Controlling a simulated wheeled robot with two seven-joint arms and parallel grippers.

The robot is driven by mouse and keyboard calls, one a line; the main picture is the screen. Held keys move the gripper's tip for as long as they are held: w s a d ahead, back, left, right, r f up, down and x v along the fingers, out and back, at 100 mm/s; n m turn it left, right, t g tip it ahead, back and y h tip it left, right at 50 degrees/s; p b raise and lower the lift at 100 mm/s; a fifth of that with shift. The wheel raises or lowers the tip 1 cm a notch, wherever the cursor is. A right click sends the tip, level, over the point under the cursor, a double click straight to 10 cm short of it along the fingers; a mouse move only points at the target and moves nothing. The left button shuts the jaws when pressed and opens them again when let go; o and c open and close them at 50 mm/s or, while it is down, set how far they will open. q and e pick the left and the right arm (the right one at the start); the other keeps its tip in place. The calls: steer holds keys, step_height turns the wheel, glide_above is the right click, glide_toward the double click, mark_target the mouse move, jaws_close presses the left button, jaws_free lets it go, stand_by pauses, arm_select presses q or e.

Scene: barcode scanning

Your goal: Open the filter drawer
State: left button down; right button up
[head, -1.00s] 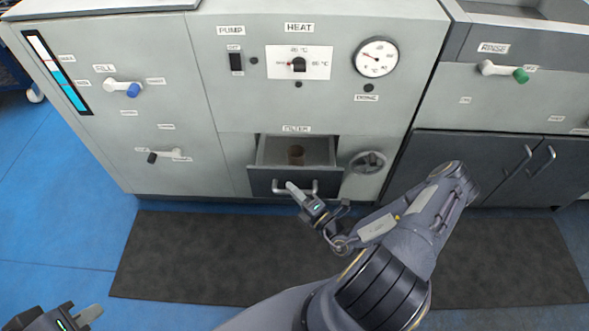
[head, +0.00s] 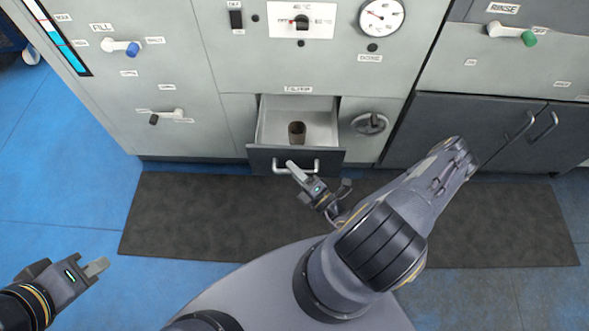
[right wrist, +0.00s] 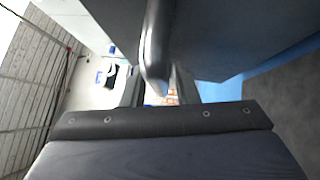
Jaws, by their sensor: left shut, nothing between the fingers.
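The filter drawer (head: 322,161) is pulled out of the grey cabinet below its label, with its inside showing. A brown cylindrical filter (head: 297,133) stands in it. The pale bar handle (head: 312,168) is on the dark drawer front, and its curved bar fills the upper middle of the right wrist view (right wrist: 156,45). My left gripper (head: 96,267) is shut and empty over the blue floor at the lower left.
A round dark knob (head: 369,123) sits right of the drawer. A blue-tipped fill lever (head: 122,47) and a lower black-tipped lever (head: 167,115) are on the left panel. A dark mat (head: 200,215) lies on the floor before the cabinet. Dark cupboard doors (head: 470,130) stand at right.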

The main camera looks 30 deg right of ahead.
steer(key=shift+o, duration=0.7)
steer(key=v, duration=0.7)
steer(key=shift+s+p, duration=0.4)
steer(key=shift+d, duration=0.1)
